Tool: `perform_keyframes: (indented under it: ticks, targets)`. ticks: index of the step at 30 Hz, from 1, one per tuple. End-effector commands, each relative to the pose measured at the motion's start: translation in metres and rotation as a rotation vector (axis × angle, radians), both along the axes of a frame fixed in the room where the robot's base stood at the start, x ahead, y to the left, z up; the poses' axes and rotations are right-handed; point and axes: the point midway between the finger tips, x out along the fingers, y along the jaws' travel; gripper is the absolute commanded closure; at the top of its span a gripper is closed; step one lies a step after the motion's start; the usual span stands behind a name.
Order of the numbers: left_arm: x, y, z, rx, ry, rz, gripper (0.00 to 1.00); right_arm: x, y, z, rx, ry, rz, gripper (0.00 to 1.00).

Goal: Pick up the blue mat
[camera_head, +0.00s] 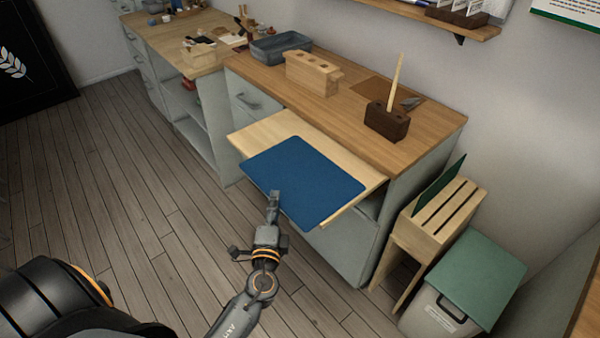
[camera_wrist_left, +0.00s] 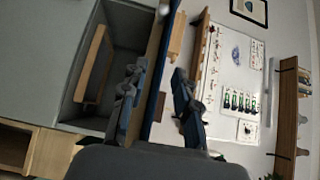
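The blue mat (camera_head: 305,180) lies flat on a pale pull-out wooden board (camera_head: 268,131), and its near edge reaches past the board's front. In the left wrist view the mat shows nearly edge-on as a thin blue strip (camera_wrist_left: 157,75). My left gripper (camera_head: 274,194) is at the mat's near edge, left of its middle. In the left wrist view its two fingers (camera_wrist_left: 158,100) stand apart, with the mat's edge running between them. I cannot tell whether either finger touches the mat. My right gripper is not in view.
Behind the board, the wooden worktop (camera_head: 425,130) holds a wooden block (camera_head: 312,74), a dark block with a stick (camera_head: 387,121) and a grey bin (camera_head: 281,46). A slotted wooden rack (camera_head: 440,215) and a green-lidded bin (camera_head: 465,275) stand right. The floor (camera_head: 120,190) at left is clear.

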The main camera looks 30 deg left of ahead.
Motion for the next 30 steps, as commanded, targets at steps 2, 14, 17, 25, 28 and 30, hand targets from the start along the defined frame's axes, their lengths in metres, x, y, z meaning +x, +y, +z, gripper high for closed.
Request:
perform_keyframes:
  ticks: [2,14,17,25,28,30]
  targets:
    - [0.013,0.004,0.003,-0.001,0.000,0.000,0.70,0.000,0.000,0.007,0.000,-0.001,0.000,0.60]
    - [0.025,0.010,0.000,-0.001,0.001,0.000,0.72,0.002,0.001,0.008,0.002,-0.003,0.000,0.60]
    - [0.025,0.010,0.000,-0.001,0.001,0.000,0.92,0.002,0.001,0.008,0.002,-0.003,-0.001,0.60]
    - [0.025,0.010,0.001,-0.001,-0.001,0.000,1.00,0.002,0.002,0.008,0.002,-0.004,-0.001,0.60]
    - [0.025,0.010,0.001,-0.001,-0.001,0.000,1.00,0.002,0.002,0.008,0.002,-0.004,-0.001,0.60]
    - [0.025,0.010,0.001,-0.001,-0.001,0.000,1.00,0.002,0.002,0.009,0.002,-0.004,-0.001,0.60]
